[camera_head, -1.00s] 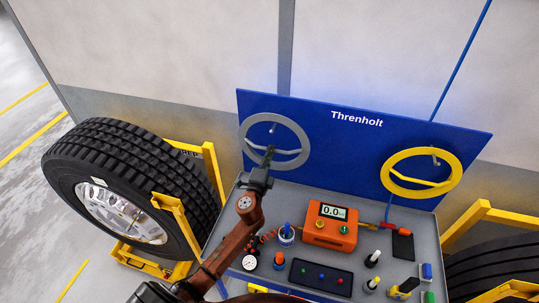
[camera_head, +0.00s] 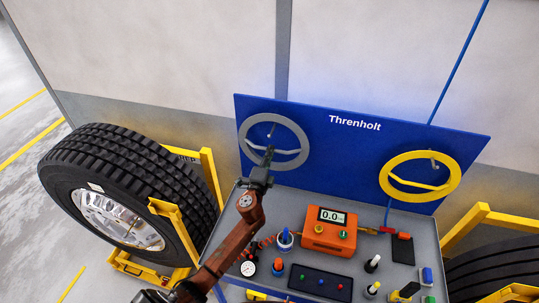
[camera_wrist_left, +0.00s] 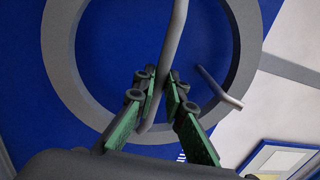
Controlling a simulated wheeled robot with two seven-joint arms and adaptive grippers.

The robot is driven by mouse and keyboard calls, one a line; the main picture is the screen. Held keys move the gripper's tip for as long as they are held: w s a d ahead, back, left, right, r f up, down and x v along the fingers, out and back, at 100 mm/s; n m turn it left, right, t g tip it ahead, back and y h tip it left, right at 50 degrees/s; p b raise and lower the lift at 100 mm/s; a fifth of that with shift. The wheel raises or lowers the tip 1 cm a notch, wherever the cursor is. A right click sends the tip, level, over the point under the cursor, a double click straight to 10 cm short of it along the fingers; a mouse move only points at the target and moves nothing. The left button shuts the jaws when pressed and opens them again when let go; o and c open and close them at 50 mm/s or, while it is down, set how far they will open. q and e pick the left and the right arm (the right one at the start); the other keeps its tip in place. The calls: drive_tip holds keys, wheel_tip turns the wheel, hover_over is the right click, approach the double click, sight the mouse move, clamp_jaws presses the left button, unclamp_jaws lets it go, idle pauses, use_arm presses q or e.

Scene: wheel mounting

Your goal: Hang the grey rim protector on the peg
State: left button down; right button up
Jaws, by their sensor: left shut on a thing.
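The grey rim protector (camera_head: 303,139), a ring with a crossbar, stands upright in front of the left part of the blue board. My left gripper (camera_head: 268,152) is shut on its crossbar. The wrist view shows both fingers (camera_wrist_left: 162,84) closed around the crossbar of the grey ring (camera_wrist_left: 60,62). A grey peg (camera_head: 272,129) shows inside the ring's upper opening in the head view. In the wrist view the peg (camera_wrist_left: 220,88) passes through the opening between crossbar and rim, and its tip overlaps the rim. Whether ring and peg touch cannot be told. My right gripper is not in view.
A yellow ring (camera_head: 452,181) hangs on the right of the blue board (camera_head: 340,145). The grey bench top (camera_head: 427,235) below holds an orange box (camera_head: 330,230) and several small items. A large tyre (camera_head: 150,165) in a yellow stand is at left.

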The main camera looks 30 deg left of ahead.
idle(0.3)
use_arm(q)
drive_tip(key=c, duration=1.9)
unclamp_jaws()
drive_tip(key=v, duration=1.2)
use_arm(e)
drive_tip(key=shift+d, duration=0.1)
use_arm(q)
drive_tip(key=shift+s+a+f, duration=0.1)
